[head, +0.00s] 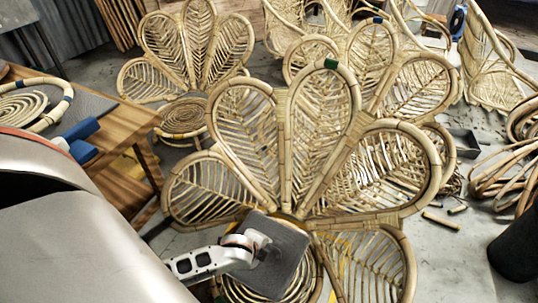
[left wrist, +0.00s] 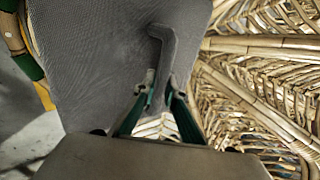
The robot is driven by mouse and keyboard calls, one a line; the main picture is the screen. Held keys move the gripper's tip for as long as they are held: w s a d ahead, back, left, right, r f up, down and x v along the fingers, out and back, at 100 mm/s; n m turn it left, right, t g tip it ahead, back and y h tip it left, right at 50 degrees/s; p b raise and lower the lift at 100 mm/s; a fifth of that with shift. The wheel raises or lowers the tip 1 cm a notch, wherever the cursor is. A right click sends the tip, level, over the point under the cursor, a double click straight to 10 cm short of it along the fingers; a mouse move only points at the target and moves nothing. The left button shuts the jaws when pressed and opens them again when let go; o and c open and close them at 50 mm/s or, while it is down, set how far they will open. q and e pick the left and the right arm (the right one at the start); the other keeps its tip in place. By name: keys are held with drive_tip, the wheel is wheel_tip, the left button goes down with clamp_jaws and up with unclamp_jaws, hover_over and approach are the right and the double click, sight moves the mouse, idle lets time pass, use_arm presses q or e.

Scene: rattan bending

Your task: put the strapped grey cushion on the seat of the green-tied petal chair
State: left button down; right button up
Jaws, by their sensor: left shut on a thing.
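The green-tied petal chair (head: 283,130) stands in the middle of the head view, with a green tie at the top of its back petal. Its coiled round seat (head: 318,283) shows only in part below the cushion. The grey cushion (head: 291,250) is tilted over the seat, in front of the petals; I cannot tell whether it touches the seat. My left gripper (head: 265,247) is shut on the cushion's strap. In the left wrist view the strap (left wrist: 162,45) runs into the fingers (left wrist: 162,92), with the cushion (left wrist: 95,60) behind. My right gripper is out of view.
Another petal chair (head: 190,50) stands at the back left, and one with a blue tie (head: 377,21) is behind. A wooden table (head: 128,125) with a rattan coil (head: 30,108) is at left. Rattan hoops (head: 505,170) and a dark cylinder (head: 518,245) lie right.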

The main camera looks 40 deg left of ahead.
use_arm(q)
drive_tip(key=f+b, duration=0.1)
drive_tip(key=f, duration=0.2)
drive_tip(key=f+b, duration=0.1)
drive_tip(key=f, duration=0.2)
drive_tip(key=f+b, duration=0.2)
drive_tip(key=f, duration=0.2)
drive_tip(key=shift+s, duration=0.3)
drive_tip(key=f+b, duration=0.2)
drive_tip(key=f, duration=0.3)
drive_tip(key=shift+w, duration=0.2)
drive_tip(key=shift+w+r, duration=0.1)
drive_tip(key=shift+r, duration=0.15)
drive_tip(key=c, duration=2.5)
unclamp_jaws()
drive_tip(key=shift+f, duration=0.2)
drive_tip(key=o, duration=0.4)
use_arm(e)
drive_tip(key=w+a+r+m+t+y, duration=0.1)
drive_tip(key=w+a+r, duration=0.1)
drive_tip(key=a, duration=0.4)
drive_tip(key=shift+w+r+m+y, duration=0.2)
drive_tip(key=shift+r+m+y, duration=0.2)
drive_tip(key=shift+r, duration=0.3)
